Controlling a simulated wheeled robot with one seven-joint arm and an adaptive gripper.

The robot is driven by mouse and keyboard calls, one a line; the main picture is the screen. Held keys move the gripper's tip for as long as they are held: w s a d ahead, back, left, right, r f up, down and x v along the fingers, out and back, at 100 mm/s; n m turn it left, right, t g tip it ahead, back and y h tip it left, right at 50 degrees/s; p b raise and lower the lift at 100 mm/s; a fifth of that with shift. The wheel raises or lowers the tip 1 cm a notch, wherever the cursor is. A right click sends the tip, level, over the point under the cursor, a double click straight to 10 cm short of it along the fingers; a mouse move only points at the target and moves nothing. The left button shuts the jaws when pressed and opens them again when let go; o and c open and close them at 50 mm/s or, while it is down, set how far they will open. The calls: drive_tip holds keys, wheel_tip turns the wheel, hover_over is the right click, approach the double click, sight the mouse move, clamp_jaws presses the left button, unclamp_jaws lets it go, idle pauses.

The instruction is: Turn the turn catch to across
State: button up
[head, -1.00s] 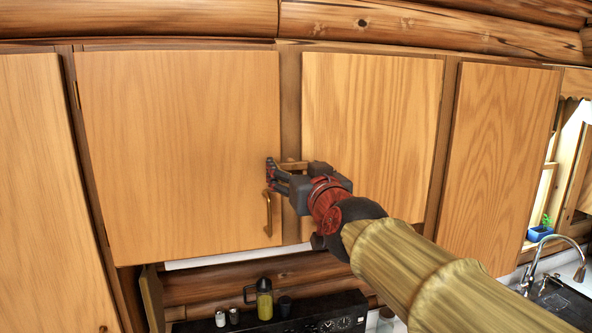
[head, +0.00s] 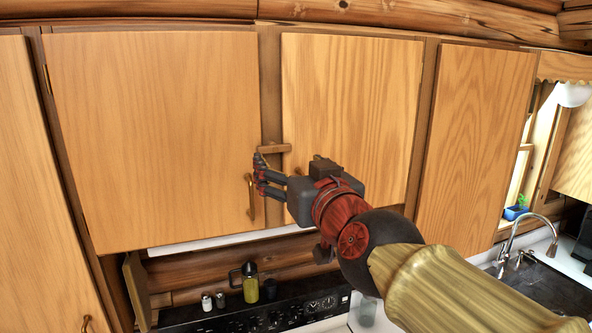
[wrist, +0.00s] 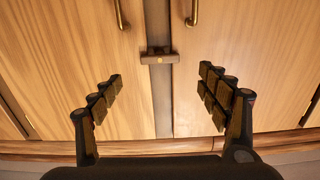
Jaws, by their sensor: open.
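The turn catch (head: 274,149) is a small wooden bar on the post between two upper cabinet doors. It lies level, across the post, with its ends reaching toward the door edges. In the wrist view the catch (wrist: 159,57) also lies crosswise, with a small pivot mark at its middle. My gripper (head: 262,176) is open and empty, just below the catch in the head view. In the wrist view the fingers (wrist: 160,82) are spread wide to either side of the catch, not touching it.
The left door (head: 150,130) and right door (head: 350,90) look shut. A stove (head: 300,310) and yellow jug (head: 249,284) stand below.

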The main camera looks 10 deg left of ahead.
drive_tip(key=v, duration=0.3)
idle(0.4)
drive_tip(key=s+f+g+h+b, duration=0.1)
drive_tip(key=s+f+g, duration=0.2)
drive_tip(key=f, duration=0.6)
drive_tip(key=s+f+g+b, duration=0.1)
drive_tip(key=s+f+g, duration=0.2)
drive_tip(key=f, duration=0.7)
drive_tip(key=s+d+f+m+g+h+b, duration=0.1)
drive_tip(key=s+d+f+m+h+b, duration=0.1)
drive_tip(key=d+f+b, duration=0.6)
drive_tip(key=s+d+f+m+g+h+b, duration=0.1)
drive_tip(key=s+d+f+b, duration=0.6)
drive_tip(key=f, duration=1.4)
drive_tip(key=s+d+f+m+g+h+b, duration=0.1)
drive_tip(key=s+d+f+m+h+b, duration=0.2)
drive_tip(key=d+f+b, duration=0.6)
drive_tip(key=s+d+f+h, duration=0.2)
drive_tip(key=d+f, duration=0.3)
drive_tip(key=d, duration=0.1)
drive_tip(key=shift+f+g+h+b, duration=0.15)
drive_tip(key=shift+g+h+b, duration=0.15)
drive_tip(key=shift+b, duration=0.1)
